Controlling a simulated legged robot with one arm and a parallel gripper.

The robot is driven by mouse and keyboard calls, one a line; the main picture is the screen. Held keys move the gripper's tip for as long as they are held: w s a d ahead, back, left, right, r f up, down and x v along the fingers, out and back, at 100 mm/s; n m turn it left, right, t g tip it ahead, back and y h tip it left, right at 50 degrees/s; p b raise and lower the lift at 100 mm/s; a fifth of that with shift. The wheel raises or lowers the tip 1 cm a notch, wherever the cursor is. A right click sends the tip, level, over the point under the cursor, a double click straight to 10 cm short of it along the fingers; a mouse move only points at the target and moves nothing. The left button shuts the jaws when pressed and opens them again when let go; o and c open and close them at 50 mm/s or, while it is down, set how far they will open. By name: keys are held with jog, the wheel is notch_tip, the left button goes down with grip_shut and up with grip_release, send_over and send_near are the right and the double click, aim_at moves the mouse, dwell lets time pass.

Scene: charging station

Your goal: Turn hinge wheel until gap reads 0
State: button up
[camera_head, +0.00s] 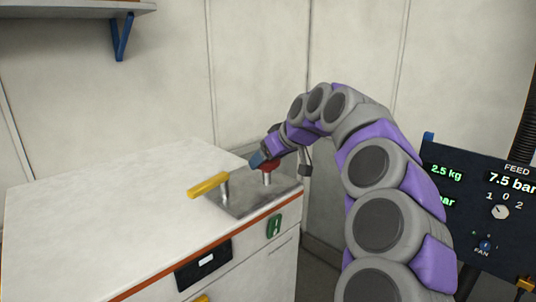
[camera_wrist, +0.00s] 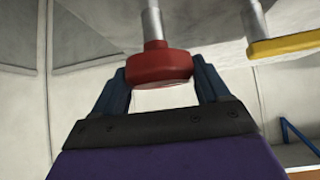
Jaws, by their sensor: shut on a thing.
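A red wheel (camera_head: 270,166) stands on a metal post on the grey plate (camera_head: 245,204) at the right end of the white cabinet's top. My gripper (camera_head: 259,160) reaches it from above and is shut on it. In the wrist view, which looks inverted, the blue fingers of my gripper (camera_wrist: 157,80) press on either side of the round red wheel (camera_wrist: 157,66).
A yellow-handled lever (camera_head: 208,185) stands left of the wheel and also shows in the wrist view (camera_wrist: 285,45). A green handle (camera_head: 274,226) is on the cabinet front. A dark feed panel (camera_head: 485,215) stands at the right.

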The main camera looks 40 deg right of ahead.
jog(key=n+y+p, duration=0.2)
jog(key=n, duration=0.1)
jog(key=n+y+p, duration=0.1)
jog(key=shift+w+d+r+n+g+y, duration=0.2)
jog(key=shift+r+n+g+y, duration=0.1)
jog(key=shift+n+g, duration=0.1)
jog(key=shift+a+f+n+g+y+p, duration=0.15)
jog(key=shift+n+y+p, duration=0.15)
jog(key=shift+n+p, duration=0.15)
jog(key=shift+f+n+g+y+p, duration=0.1)
jog(key=shift+n+g+y+p, duration=0.05)
jog(key=shift+n+y+p, duration=0.3)
